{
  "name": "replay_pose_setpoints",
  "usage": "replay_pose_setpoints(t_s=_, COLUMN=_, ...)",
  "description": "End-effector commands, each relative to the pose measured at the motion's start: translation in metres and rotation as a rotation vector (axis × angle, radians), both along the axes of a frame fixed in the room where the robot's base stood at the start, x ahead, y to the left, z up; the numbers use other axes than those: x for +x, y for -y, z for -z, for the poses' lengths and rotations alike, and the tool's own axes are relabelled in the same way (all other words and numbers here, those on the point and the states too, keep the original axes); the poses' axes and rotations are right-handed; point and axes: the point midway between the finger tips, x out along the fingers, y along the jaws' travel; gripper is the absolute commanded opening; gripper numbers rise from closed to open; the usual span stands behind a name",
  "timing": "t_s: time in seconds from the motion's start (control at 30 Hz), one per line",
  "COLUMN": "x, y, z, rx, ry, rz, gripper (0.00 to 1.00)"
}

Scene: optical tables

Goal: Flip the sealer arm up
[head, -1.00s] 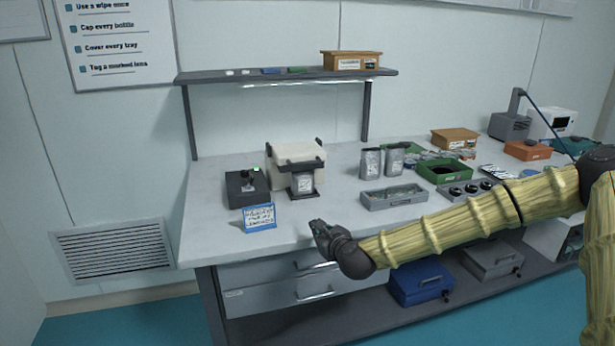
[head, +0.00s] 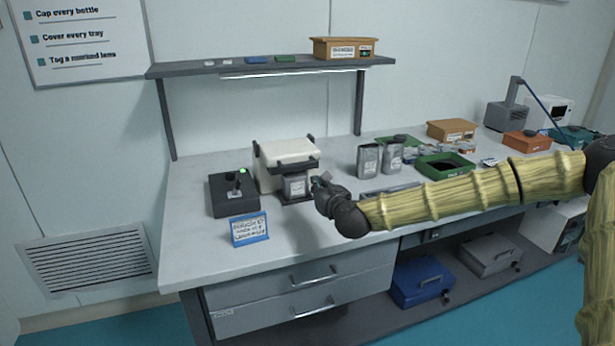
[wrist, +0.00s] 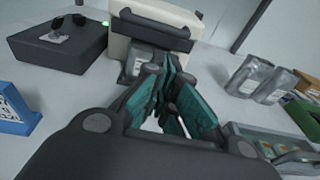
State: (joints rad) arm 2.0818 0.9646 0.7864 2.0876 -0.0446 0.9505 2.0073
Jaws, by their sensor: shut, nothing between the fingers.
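The sealer (head: 286,158) is a cream box with a dark base near the left part of the bench. Its dark sealer arm (head: 293,167) lies across the front, low, and also shows in the wrist view (wrist: 157,27). A silver pouch (head: 296,186) stands in the sealer's front under the arm; in the wrist view it is partly hidden by my fingers. My gripper (head: 322,180) is shut and empty, just right of and in front of the pouch. In the wrist view my teal-padded fingers (wrist: 168,100) point toward the sealer's front. I cannot tell whether they touch it.
A black box with a lever and green light (head: 234,193) stands left of the sealer, with a blue-framed sign (head: 249,229) in front. Silver pouches (head: 368,160), a green tray (head: 445,165) and a grey tray (wrist: 270,145) are to the right. The shelf (head: 270,68) spans above.

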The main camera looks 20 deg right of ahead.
Motion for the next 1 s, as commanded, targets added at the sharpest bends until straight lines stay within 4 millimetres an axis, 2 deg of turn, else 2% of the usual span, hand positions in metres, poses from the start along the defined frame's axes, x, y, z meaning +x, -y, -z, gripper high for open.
replay_pose_setpoints(t_s=0.23, x=0.017, y=-0.002, z=0.003, rx=-0.002, ry=-0.002, rz=-0.001, gripper=0.0)
replay_pose_setpoints(t_s=0.7, x=0.084, y=-0.003, z=0.013, rx=-0.002, ry=-0.002, rz=0.0, gripper=0.0)
replay_pose_setpoints(t_s=1.0, x=0.099, y=-0.002, z=0.016, rx=0.0, ry=0.0, rz=0.001, gripper=0.0)
